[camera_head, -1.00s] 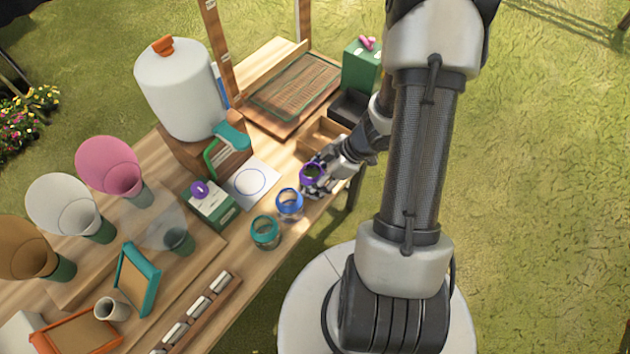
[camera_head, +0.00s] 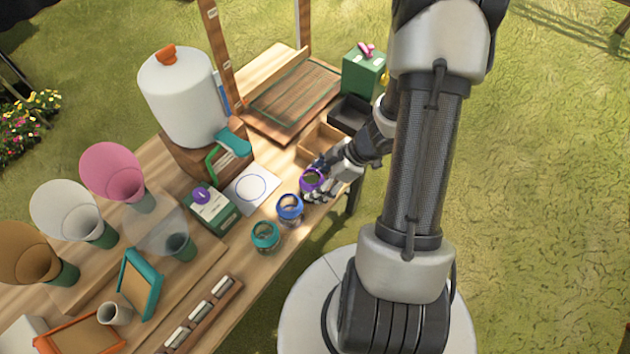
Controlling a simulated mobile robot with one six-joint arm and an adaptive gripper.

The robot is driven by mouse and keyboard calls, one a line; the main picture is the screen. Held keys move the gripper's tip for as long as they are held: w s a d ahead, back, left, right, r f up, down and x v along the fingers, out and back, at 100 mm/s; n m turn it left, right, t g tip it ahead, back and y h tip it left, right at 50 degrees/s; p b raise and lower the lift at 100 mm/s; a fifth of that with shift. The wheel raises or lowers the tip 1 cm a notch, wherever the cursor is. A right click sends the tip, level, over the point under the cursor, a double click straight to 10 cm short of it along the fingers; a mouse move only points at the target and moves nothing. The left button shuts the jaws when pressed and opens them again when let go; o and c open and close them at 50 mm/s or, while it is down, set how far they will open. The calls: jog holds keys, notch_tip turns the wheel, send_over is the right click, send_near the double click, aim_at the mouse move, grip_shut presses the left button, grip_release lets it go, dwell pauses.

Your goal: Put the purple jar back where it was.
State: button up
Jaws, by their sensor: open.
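The purple jar (camera_head: 312,180), a glass jar with a purple rim, stands near the table's front edge, in line with the blue jar (camera_head: 290,208) and the teal jar (camera_head: 265,236). My gripper (camera_head: 316,185) is open at the purple jar, reaching in from the right with its fingers around or beside it. The fingers hide part of the jar's body, and I cannot tell whether they touch it. A white sheet with a blue circle (camera_head: 251,189) lies to the left of the purple jar and is empty.
A wooden box (camera_head: 322,143) and a black tray (camera_head: 350,115) lie behind my gripper. A green box with a purple ring (camera_head: 209,208) stands left of the sheet. Paper cones (camera_head: 112,172) fill the left side. A wooden rack (camera_head: 203,312) lies at the front edge.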

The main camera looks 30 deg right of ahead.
jog(key=p+v, duration=0.6)
jog(key=v, duration=0.4)
jog(key=w+d+r+m+t+h, duration=0.1)
jog(key=w+d+r+h, duration=0.2)
jog(key=w+r, duration=0.25)
jog(key=w+d+r+m+t+h, duration=0.1)
jog(key=w+d+r+t+h, duration=0.2)
jog(key=r, duration=0.4)
notch_tip(320, 180, up, 10)
jog(key=m+h, duration=0.4)
jog(key=s+a+r+m+g+y, duration=0.1)
jog(key=s+a+r+m+y, duration=0.1)
jog(key=s+a, duration=0.7)
jog(key=s+a+r+m+g+y, duration=0.2)
jog(key=s+a+r, duration=0.1)
jog(key=s+a, duration=0.6)
jog(key=a, duration=0.4)
jog(key=shift+a+r+m+y, duration=0.2)
jog(key=shift+m+y, duration=0.1)
jog(key=shift+m, duration=0.1)
jog(key=shift+f, duration=0.15)
